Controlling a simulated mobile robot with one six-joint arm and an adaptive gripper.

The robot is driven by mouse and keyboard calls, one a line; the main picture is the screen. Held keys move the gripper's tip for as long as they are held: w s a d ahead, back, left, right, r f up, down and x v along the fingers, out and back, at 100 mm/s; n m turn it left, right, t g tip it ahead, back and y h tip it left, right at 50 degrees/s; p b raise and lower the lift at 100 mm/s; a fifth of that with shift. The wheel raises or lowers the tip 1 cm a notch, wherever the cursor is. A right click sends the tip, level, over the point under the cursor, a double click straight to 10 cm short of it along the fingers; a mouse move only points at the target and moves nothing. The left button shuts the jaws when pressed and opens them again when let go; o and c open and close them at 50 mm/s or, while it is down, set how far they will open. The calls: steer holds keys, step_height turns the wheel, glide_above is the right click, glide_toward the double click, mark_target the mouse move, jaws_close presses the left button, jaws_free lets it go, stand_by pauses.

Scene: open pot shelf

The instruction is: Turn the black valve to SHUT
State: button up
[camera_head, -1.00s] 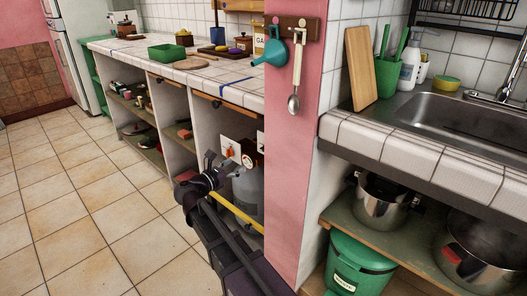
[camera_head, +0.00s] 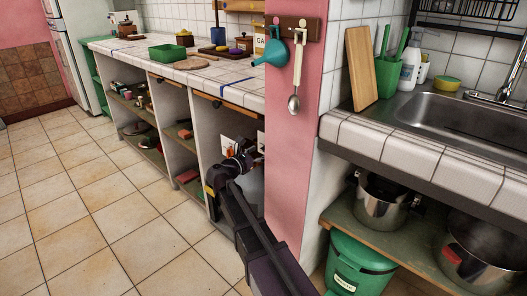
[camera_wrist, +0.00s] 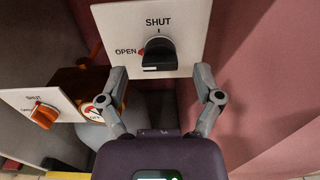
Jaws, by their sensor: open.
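The black valve (camera_wrist: 158,54) is a knob on a white plate (camera_wrist: 183,20) in the wrist view. The plate reads SHUT above the knob and OPEN to its left. The knob's bar lies roughly level, with a red mark at its left end beside OPEN. My gripper (camera_wrist: 160,76) is open, its fingers apart below the knob on either side, with nothing between them. In the head view my gripper (camera_head: 240,157) reaches into the bay under the counter and the black valve is hidden there.
An orange valve (camera_wrist: 44,115) on its own plate sits to the left, near a round gauge (camera_wrist: 102,107) and a grey bottle (camera_wrist: 95,133). A pink wall (camera_wrist: 265,70) stands close on the right. The pink pillar (camera_head: 292,150) borders the bay in the head view.

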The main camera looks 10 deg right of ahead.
steer(key=shift+x, duration=1.05)
steer(key=c, duration=1.2)
